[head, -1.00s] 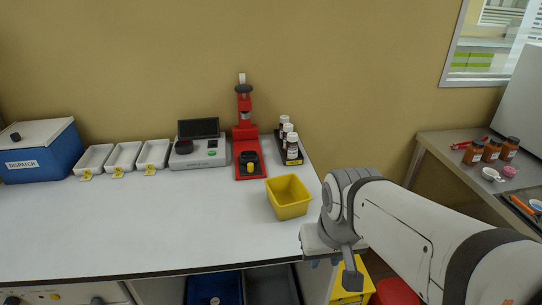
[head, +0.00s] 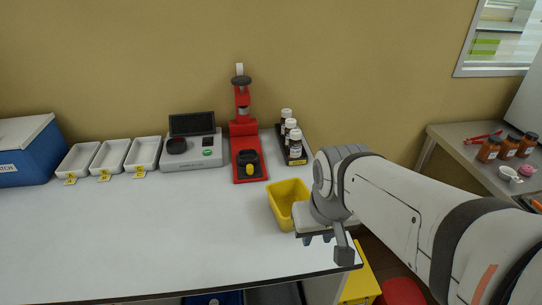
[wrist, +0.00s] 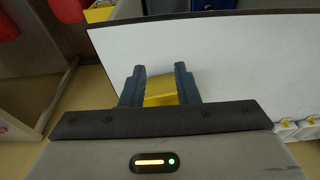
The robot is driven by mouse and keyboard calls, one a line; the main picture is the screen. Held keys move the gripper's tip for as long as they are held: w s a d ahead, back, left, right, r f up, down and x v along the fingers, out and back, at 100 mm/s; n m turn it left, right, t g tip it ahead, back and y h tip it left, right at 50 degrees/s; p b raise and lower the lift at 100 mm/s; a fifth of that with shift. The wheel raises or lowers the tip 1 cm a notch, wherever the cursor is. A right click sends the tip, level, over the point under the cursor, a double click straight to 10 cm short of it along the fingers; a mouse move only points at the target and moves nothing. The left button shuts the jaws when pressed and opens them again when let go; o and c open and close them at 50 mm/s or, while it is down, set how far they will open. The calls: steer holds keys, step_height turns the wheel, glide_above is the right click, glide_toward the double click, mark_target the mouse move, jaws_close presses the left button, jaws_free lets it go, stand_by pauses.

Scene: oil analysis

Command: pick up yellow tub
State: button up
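The yellow tub (head: 286,200) stands upright on the white bench near its right end. My gripper (head: 328,238) is at the tub's right side in the head view, and my wrist hides part of the tub. In the wrist view my gripper (wrist: 158,85) has its two dark fingers spread apart. Yellow of the tub (wrist: 160,90) shows between them. I cannot tell whether the fingers touch it.
Behind the tub stand a red device (head: 246,140), a rack of bottles (head: 297,160) and a grey instrument (head: 193,152). White trays (head: 110,156) and a blue bin (head: 32,152) are left. The bench's front middle is clear. A side table (head: 465,155) holds jars.

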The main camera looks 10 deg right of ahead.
steer(key=w+d+f+n+g+y+p, duration=0.1)
steer(key=w+n+p, duration=0.1)
steer(key=w+n, duration=0.2)
steer(key=w+d+f+n+g+y+p, duration=0.1)
steer(key=w+n+y+p, duration=0.1)
steer(key=w+n, duration=0.3)
steer(key=w+d+f+n+g+y+p, duration=0.1)
steer(key=w+n, duration=0.3)
steer(key=n, duration=0.6)
steer(key=shift+w+d+n+p, duration=0.35)
steer(key=shift+w+n+p, duration=0.05)
steer(key=shift+p, duration=0.45)
steer(key=shift+a+f+n+y, duration=0.2)
steer(key=shift+f+n+y, duration=0.1)
steer(key=shift+f, duration=0.35)
steer(key=x, duration=0.2)
steer(key=p+x, duration=0.1)
steer(key=x, duration=0.3)
steer(key=shift+s+a+p, duration=0.35)
steer(key=shift+p, duration=0.05)
steer(key=shift+a+f, duration=0.1)
steer(key=shift+f, duration=0.2)
